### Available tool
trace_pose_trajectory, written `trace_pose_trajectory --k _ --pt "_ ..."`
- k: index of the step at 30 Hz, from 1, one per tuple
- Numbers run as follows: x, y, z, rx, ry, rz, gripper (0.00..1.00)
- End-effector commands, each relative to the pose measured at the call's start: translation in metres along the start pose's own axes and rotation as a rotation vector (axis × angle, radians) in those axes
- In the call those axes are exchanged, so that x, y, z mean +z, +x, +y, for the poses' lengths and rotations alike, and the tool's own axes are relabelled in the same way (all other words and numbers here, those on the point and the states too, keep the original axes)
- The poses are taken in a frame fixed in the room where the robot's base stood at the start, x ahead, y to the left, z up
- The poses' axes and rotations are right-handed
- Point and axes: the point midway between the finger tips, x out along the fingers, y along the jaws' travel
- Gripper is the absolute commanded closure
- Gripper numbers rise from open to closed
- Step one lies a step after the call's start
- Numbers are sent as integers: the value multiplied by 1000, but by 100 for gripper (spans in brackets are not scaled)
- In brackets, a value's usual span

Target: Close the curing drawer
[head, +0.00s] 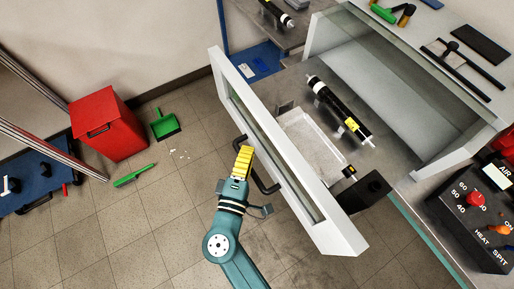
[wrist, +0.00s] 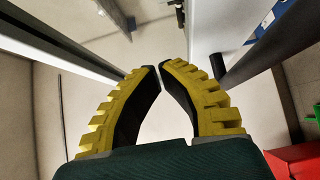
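The curing drawer is pulled out of its cabinet (head: 330,28). Its white-framed front (head: 335,232) has a long window and a black bar handle (head: 265,187), and stands out toward the left. My gripper (head: 244,150), with yellow ribbed fingers, is at the outer side of the front, beside the handle and partly covering it. In the wrist view, my fingertips (wrist: 161,68) nearly meet with nothing seen between them. A dark bar that looks like the handle (wrist: 219,67) is right of the fingers, outside them. Whether a finger touches it cannot be told.
A black cylinder (head: 340,108) and a clear tray (head: 300,130) lie behind the drawer front. A red bin (head: 105,125), green dustpan (head: 165,124) and green brush (head: 133,176) are on the floor at left. A control box (head: 470,220) stands at right.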

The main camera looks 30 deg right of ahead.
Motion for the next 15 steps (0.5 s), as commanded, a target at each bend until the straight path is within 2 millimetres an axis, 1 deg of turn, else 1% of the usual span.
trace_pose_trajectory --k 1,6,15 --pt "8 6 -2 -2 -2 -5 100" --pt "18 17 -1 -2 -1 -1 100" --pt "20 18 -1 -2 -1 0 100"
